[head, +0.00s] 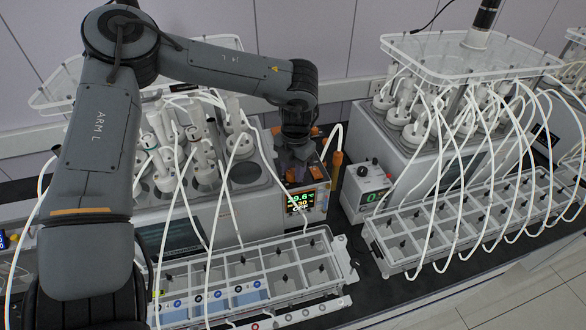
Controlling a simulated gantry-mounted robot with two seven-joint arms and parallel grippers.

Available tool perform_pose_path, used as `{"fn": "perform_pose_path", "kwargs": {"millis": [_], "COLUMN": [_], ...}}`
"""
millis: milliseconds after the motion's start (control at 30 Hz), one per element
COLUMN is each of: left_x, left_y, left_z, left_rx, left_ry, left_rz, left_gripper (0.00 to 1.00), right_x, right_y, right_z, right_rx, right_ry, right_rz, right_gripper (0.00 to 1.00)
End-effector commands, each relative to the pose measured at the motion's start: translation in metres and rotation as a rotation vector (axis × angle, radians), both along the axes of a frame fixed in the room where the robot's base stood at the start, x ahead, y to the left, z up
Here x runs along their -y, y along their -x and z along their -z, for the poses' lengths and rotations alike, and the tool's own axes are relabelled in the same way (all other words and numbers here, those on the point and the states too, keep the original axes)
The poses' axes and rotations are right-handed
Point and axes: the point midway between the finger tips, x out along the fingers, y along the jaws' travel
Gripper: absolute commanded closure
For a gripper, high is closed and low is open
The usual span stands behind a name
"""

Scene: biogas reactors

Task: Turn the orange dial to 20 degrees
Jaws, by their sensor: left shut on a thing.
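My left arm comes in from the left, and its gripper (301,155) points down onto the top of a small control box with a lit display (300,201). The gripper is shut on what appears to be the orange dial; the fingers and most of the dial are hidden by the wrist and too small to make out. An orange patch (316,172) shows beside the fingers. The display shows green digits that look like 29.6, orange digits below them, and OFF. The dial's angle cannot be read. My right gripper is not in view.
A reactor bath with white bottles and tubes (200,150) stands left of the box. Compartmented trays (350,282) lie in front. An orange upright part (337,160) is close to the gripper.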

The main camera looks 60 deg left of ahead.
Motion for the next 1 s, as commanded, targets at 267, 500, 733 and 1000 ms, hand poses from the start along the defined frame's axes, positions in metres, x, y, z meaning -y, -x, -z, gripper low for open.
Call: {"fn": "perform_pose_path", "kwargs": {"millis": [267,500,733,1000], "left_x": [0.000,-0.001,-0.002,-0.002], "left_y": [-0.001,0.000,0.000,0.000], "left_z": [0.001,0.001,0.001,0.001], "left_rx": [0.001,0.000,0.000,0.001], "left_ry": [-0.001,-0.001,-0.001,0.000], "left_rz": [-0.178,-0.402,-0.623,-0.877], "left_gripper": [0.94,0.94,0.94,0.94], "right_x": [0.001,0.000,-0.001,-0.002], "right_y": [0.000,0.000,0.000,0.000], "right_z": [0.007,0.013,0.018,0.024], "right_rx": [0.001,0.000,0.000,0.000], "right_ry": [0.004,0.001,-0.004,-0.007], "right_rz": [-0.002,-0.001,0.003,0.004], "right_gripper": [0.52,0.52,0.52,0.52]}}
